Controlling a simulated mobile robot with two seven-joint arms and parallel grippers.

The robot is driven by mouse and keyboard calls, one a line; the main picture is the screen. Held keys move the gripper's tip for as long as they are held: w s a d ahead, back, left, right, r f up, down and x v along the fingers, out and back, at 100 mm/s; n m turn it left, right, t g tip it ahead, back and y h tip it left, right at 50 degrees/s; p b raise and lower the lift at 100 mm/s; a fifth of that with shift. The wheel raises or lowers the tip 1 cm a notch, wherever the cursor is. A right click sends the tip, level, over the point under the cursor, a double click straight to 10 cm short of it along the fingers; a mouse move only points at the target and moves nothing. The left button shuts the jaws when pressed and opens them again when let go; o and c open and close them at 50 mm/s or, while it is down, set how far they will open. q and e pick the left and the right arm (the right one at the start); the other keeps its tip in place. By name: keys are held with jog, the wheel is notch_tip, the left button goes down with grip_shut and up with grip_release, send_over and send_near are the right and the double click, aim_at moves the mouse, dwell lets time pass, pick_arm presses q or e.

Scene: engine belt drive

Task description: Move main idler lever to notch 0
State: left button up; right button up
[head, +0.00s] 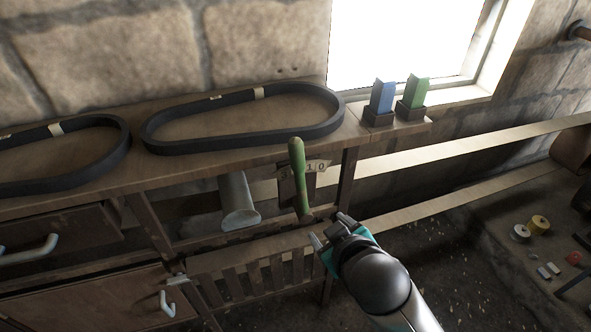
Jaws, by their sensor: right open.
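The main idler lever (298,170) has a long green handle and stands nearly upright, its top leaning slightly left, under the bench's front edge. Behind it is a dark bracket with a pale notch plate (318,166) reading 1 and 0 to the right of the lever. The handle stands left of the 1 and partly hides the plate there, so its exact notch is not clear. My right gripper (328,229) is open and empty, below and to the right of the lever's lower end, apart from the handle in the picture. My left gripper is not in view.
Black belts (250,142) lie on the bench top (215,172). A blue block (382,95) and a green block (416,91) stand at its right end. Pale flat belts (460,145) run to the right.

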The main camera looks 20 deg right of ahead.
jog(key=w+r+n+t, duration=0.1)
jog(key=w+r, duration=0.1)
jog(key=r, duration=0.1)
jog(key=w+a+r+t, duration=0.1)
jog(key=w+r+t, duration=0.1)
jog(key=r, duration=0.1)
jog(key=w+r+n+t, duration=0.1)
jog(key=w+r, duration=0.2)
jog(key=shift+a+r+n+t+y, duration=0.15)
jog(key=shift+r+n+t+y, duration=0.15)
jog(key=shift+r+t+y, duration=0.1)
jog(key=w+a+r+n+t+y, duration=0.2)
jog(key=r+n+t, duration=0.1)
jog(key=r, duration=0.3)
jog(key=w+a+r+n+t+y, duration=0.2)
jog(key=a+r+n+y, duration=0.1)
jog(key=r, duration=0.4)
jog(key=s+a+r+n+g+y, duration=0.3)
jog(key=a+r+n+g+y, duration=0.55)
jog(key=n+y, duration=0.9)
jog(key=n+g+h, duration=0.9)
jog(key=n+h, duration=0.8)
jog(key=h, duration=0.2)
send_near(300, 141)
jog(key=x, duration=1.2)
jog(key=shift+a+f, duration=0.1)
jog(key=shift+f, duration=0.15)
